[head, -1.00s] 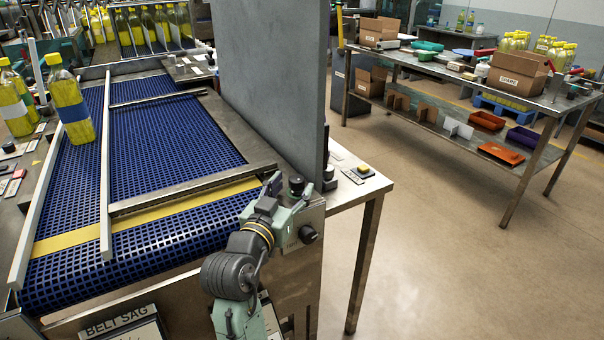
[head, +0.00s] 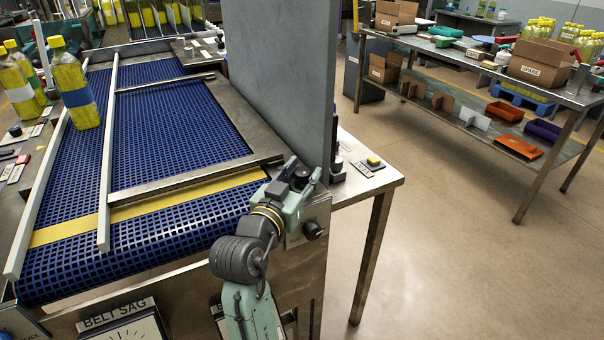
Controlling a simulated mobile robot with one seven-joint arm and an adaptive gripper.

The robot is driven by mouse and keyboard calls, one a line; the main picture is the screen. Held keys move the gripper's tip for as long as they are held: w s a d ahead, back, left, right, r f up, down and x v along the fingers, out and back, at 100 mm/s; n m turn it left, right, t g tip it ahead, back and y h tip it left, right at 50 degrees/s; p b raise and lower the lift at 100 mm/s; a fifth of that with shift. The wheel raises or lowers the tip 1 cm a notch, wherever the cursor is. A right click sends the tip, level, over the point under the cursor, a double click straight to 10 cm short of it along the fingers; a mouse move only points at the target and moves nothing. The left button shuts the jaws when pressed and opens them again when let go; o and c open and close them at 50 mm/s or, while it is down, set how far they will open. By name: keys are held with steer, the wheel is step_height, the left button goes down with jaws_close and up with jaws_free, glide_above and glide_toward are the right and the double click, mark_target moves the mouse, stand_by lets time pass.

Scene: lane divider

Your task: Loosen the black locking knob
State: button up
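My gripper (head: 303,172) is at the front right corner of the conveyor, by the end of the metal crossbar. Its two fingers are spread, with a small round black knob (head: 302,178) between them. I cannot tell whether the fingers touch this knob. A second black knob (head: 314,230) sticks out of the steel side plate, below and right of the gripper, and nothing holds it. The pictures do not mark which one is the locking knob. The pale lane divider rail (head: 106,165) runs along the blue belt (head: 175,120).
A tall grey panel (head: 280,75) stands close behind the gripper. Right of it, a side table (head: 385,188) carries a yellow button box (head: 372,162). Bottles with yellow liquid (head: 75,85) stand at the left. The floor (head: 450,260) at the right is clear.

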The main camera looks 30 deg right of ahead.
steer(key=c, duration=0.7)
steer(key=shift+n+t+y, duration=0.3)
steer(key=n+t+y, duration=0.2)
steer(key=t+y, duration=0.1)
steer(key=shift+s+d+n, duration=0.15)
steer(key=shift+n, duration=0.25)
steer(key=n+t+y, duration=0.1)
steer(key=n+y, duration=0.1)
steer(key=y, duration=0.1)
steer(key=n+t+y+b, duration=0.1)
steer(key=n+y, duration=0.1)
steer(key=y, duration=0.1)
steer(key=shift+d+t+y, duration=0.15)
steer(key=shift+t+y, duration=0.15)
steer(key=n+y+b, duration=0.1)
steer(key=n+y, duration=0.2)
steer(key=y, duration=0.1)
steer(key=n+y+b, duration=0.2)
steer(key=y, duration=0.2)
steer(key=shift+f+n, duration=0.15)
steer(key=shift+n, duration=0.25)
steer(key=n+g+y+b, duration=0.1)
steer(key=n+g+y, duration=0.1)
steer(key=y, duration=0.1)
steer(key=n+g+y+b, duration=0.1)
steer(key=n+y+b, duration=0.1)
steer(key=n+y, duration=0.1)
steer(key=shift+g+y, duration=0.4)
steer(key=shift+y, duration=0.3)
steer(key=shift+g+y, duration=0.3)
